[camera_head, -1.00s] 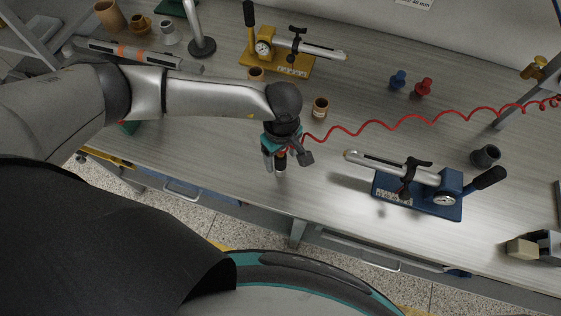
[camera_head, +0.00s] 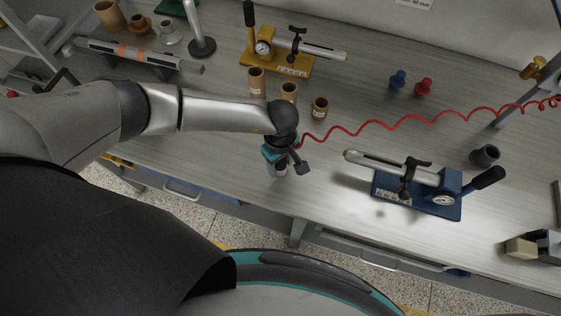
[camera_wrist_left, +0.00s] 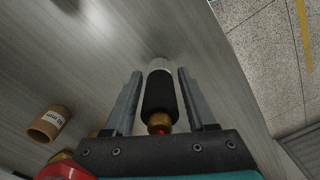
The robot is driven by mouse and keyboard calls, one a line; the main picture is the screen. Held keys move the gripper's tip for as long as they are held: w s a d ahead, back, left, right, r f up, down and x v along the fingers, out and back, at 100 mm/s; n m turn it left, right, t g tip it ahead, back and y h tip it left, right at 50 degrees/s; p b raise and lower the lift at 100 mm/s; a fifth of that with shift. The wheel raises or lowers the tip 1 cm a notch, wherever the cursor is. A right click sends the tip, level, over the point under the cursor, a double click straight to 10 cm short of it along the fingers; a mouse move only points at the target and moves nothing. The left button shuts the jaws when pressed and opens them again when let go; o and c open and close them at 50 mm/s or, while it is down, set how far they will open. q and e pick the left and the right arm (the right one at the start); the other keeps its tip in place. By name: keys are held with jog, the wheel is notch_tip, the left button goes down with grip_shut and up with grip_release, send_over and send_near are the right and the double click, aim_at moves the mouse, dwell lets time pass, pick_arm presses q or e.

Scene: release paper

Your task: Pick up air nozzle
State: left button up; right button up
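The air nozzle (camera_wrist_left: 161,92) has a black grip, a silver tip and a brass fitting with red at its near end. In the left wrist view it lies between the two grey fingers of my left gripper (camera_wrist_left: 160,73), with a narrow gap on each side. The fingers are open around it. In the head view my left gripper (camera_head: 278,172) is at the table's front part and mostly hides the nozzle. A red coiled hose (camera_head: 405,122) runs from behind the gripper to the right. My right gripper is not in view.
Brown tubes (camera_head: 289,93) stand just behind my left gripper. A blue device (camera_head: 418,191) with a lever is to the right, and a yellow one (camera_head: 280,62) is at the back. Red (camera_head: 423,87) and blue (camera_head: 398,79) small parts stand behind the hose.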

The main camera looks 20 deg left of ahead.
pick_arm(q)
grip_shut()
jog(key=shift+r, duration=0.15)
dwell(0.4)
